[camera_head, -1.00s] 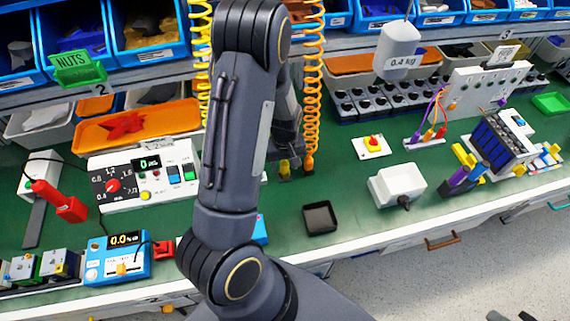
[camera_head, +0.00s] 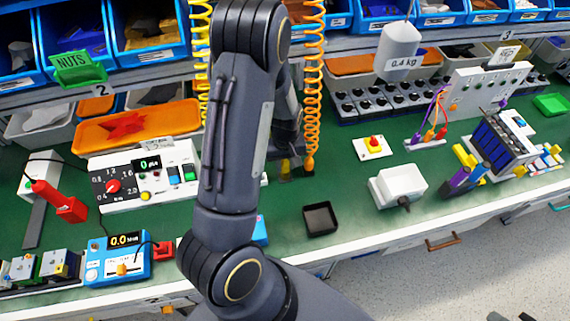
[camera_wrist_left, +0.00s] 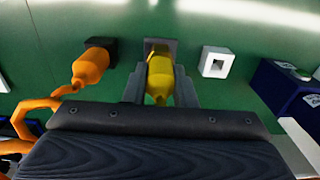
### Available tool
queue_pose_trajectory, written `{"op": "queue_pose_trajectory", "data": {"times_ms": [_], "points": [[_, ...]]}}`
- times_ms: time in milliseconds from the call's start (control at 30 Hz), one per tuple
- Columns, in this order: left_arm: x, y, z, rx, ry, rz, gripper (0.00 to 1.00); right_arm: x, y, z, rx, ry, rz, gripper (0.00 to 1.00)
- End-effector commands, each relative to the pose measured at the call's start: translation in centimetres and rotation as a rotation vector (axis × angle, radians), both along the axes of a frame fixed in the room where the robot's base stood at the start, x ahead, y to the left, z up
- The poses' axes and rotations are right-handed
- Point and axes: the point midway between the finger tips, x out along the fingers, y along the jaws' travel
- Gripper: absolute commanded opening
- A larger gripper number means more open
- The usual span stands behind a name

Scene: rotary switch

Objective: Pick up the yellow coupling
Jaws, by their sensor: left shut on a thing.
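The yellow coupling (camera_wrist_left: 160,80) is a rounded yellow piece in the left wrist view. It sits between the two grey fingers of my left gripper (camera_wrist_left: 159,88), which are shut on it. A dark square socket or base (camera_wrist_left: 159,44) lies just beyond the coupling; I cannot tell whether the two touch. In the head view my left arm hides most of this spot, and only a dim yellowish bit of the coupling (camera_head: 285,168) shows beside the arm. My right gripper is not in view.
An orange coupling (camera_wrist_left: 91,66) with an orange coiled hose (camera_head: 312,100) is close by. A black tray (camera_head: 320,219) and a white box (camera_head: 398,185) stand near the front edge.

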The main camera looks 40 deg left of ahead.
Motion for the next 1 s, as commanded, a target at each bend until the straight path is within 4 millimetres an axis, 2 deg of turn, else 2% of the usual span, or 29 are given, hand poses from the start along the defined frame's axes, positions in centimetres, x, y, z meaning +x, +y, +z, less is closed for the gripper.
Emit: {"op": "queue_pose_trajectory", "data": {"times_ms": [167,500,800,1000], "points": [[0.2,0.0,2.5,0.000,-0.009,0.000,0.00,0.0,0.0,0.0,0.000,0.000,0.000,0.00],[-5.1,-2.0,9.1,-0.005,-0.009,-0.004,0.00,0.0,0.0,0.2,0.000,0.000,0.000,0.00],[-11.0,-3.9,11.7,-0.005,-0.004,-0.002,0.00,0.0,0.0,1.4,0.000,0.000,0.000,0.00],[-12.8,-4.5,12.4,-0.002,-0.003,0.000,0.00,0.0,0.0,1.9,0.000,0.000,0.000,0.00]]}}
